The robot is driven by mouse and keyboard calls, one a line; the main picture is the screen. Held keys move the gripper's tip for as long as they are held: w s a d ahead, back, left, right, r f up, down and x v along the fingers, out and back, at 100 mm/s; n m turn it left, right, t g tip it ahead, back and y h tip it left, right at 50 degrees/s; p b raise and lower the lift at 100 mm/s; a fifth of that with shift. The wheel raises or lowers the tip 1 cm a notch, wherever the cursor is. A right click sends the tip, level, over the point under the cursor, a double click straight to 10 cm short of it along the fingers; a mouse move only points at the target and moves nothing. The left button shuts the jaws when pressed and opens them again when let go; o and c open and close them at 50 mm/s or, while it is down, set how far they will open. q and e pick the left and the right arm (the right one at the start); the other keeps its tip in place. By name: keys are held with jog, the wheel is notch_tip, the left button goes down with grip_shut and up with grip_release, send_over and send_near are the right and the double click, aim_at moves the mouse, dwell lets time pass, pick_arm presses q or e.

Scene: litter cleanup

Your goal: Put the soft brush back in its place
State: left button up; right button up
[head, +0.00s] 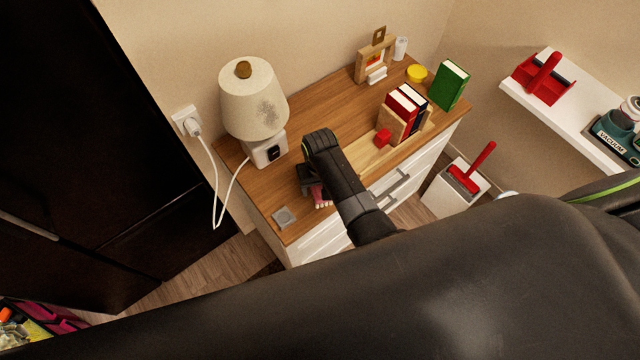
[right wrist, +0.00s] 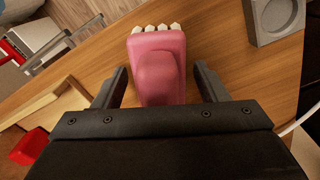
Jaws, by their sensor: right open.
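A pink brush with pale bristle tufts (right wrist: 158,55) lies on the wooden dresser top. In the right wrist view it is between the two fingers of my right gripper (right wrist: 158,78), which is open, with a gap on each side of the brush. In the head view, my right gripper (head: 308,180) is low over the dresser's front part, and only a bit of the pink brush (head: 319,195) shows beside it; the rest is hidden by my arm. My left gripper is not in view.
A grey square holder with a round recess (head: 285,217) is near the dresser's left front corner. A lamp (head: 254,100) stands behind it. A light wooden tray (head: 364,160), red block (head: 383,137) and books (head: 405,110) are to the right. A red brush (head: 464,180) rests on a white bin.

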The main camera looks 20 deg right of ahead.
jog(key=shift+r+p, duration=1.85)
jog(key=shift+p, duration=0.05)
notch_tip(320, 180, up, 8)
jog(key=shift+r, duration=0.25)
jog(key=shift+d, duration=0.1)
